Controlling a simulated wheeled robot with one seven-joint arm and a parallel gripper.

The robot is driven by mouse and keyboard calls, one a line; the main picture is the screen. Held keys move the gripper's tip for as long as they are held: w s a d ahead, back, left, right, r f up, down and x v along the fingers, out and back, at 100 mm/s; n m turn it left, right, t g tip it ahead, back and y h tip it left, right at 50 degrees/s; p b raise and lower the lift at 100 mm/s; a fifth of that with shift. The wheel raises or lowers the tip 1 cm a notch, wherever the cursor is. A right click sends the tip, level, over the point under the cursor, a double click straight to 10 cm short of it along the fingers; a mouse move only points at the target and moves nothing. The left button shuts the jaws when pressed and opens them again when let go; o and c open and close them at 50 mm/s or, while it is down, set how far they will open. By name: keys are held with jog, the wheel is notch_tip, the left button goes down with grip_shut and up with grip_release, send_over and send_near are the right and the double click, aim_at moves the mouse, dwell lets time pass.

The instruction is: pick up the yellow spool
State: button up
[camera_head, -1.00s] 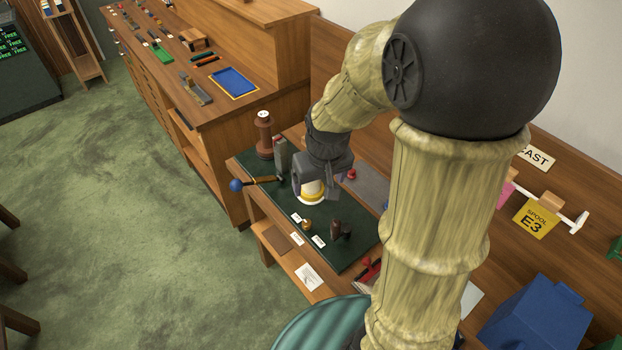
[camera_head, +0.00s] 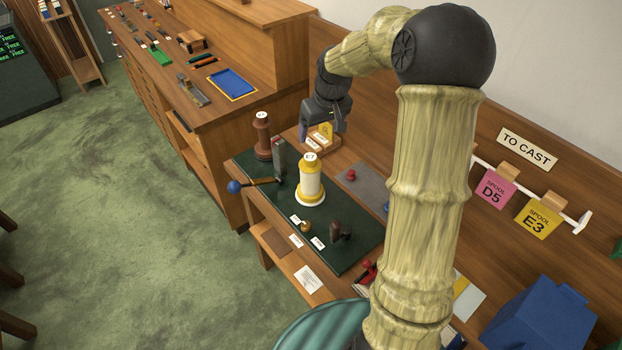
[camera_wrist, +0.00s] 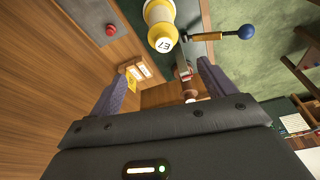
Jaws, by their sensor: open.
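The yellow spool (camera_head: 311,184), with a white wound middle, a white base and an E7 label on top, stands upright on the dark green mat (camera_head: 265,212). It also shows at the top of the wrist view (camera_wrist: 160,18), partly cut off by the frame edge. My gripper (camera_head: 320,128) is open and empty, up and behind the spool, apart from it. In the wrist view the space between the fingers (camera_wrist: 162,88) holds nothing, and the spool lies beyond the fingertips.
A brown spool (camera_head: 262,138) and a grey upright block (camera_head: 279,160) stand left of the yellow spool. A blue-knobbed handle (camera_head: 236,186) juts over the mat's left edge. A small wooden holder with a yellow tag (camera_head: 325,131) sits near my gripper. Small items lie in front.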

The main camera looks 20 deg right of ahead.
aim_at(311, 157)
jog(key=p+x, duration=0.3)
jog(key=x, duration=0.8)
jog(key=shift+f, duration=0.2)
jog(key=shift+a+f, duration=0.1)
jog(key=shift+a, duration=0.05)
jog(key=shift+a+f+p, duration=0.1)
jog(key=shift+f+p, duration=0.15)
jog(key=shift+p, duration=0.2)
jog(key=shift+p+x, duration=1.05)
jog(key=shift+x, duration=1.2)
jog(key=shift+a, duration=0.15)
jog(key=shift+w+r, duration=0.1)
jog(key=c, duration=1.5)
